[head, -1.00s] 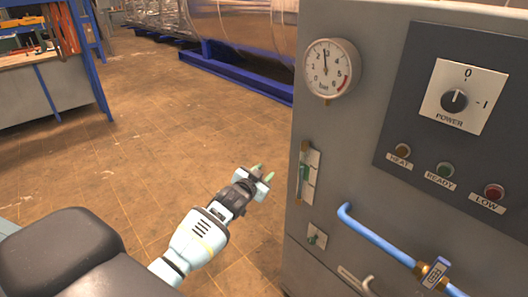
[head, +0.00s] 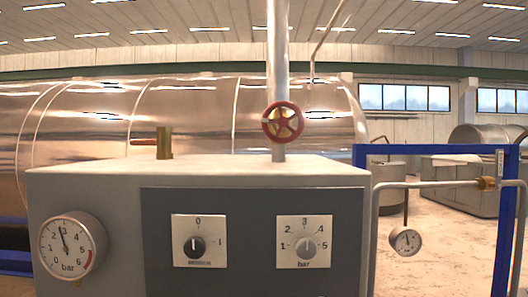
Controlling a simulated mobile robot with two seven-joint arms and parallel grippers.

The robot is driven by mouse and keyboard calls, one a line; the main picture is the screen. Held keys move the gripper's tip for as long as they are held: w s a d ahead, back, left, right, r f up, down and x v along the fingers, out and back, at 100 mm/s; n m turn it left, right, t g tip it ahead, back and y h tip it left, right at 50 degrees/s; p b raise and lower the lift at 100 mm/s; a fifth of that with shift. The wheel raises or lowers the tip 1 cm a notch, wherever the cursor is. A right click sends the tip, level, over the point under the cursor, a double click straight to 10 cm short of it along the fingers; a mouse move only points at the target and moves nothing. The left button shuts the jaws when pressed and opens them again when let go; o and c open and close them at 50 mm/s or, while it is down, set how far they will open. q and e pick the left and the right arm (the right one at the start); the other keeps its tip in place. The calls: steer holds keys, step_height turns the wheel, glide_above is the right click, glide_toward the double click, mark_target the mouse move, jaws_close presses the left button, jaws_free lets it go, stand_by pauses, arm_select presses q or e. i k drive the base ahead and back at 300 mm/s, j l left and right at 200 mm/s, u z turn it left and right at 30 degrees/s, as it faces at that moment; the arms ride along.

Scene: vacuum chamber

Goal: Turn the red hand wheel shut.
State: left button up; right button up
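The red hand wheel (head: 283,122) shows in the head view, with a brass-yellow centre. It sits on a vertical grey pipe (head: 278,60) that rises behind the top of the grey control cabinet (head: 110,180). The wheel faces me and nothing covers it. Whether its valve is open or shut cannot be told. Neither of my grippers is in the head view now.
The cabinet front carries a pressure gauge (head: 72,246), a power knob (head: 197,246) and a bar knob (head: 304,246). A blue frame (head: 502,230) with pipes stands at right. A large metal tank (head: 190,105) lies behind.

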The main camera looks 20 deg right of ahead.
mark_target(283, 122)
steer(key=z, duration=0.65)
steer(key=j+z, duration=0.45)
steer(key=k+j+z, duration=0.2)
steer(key=j+z, duration=0.25)
steer(key=k+j+z, duration=0.1)
steer(key=j, duration=0.3)
steer(key=k+j, duration=0.3)
steer(key=k+j+z, duration=0.15)
steer(key=j, duration=0.25)
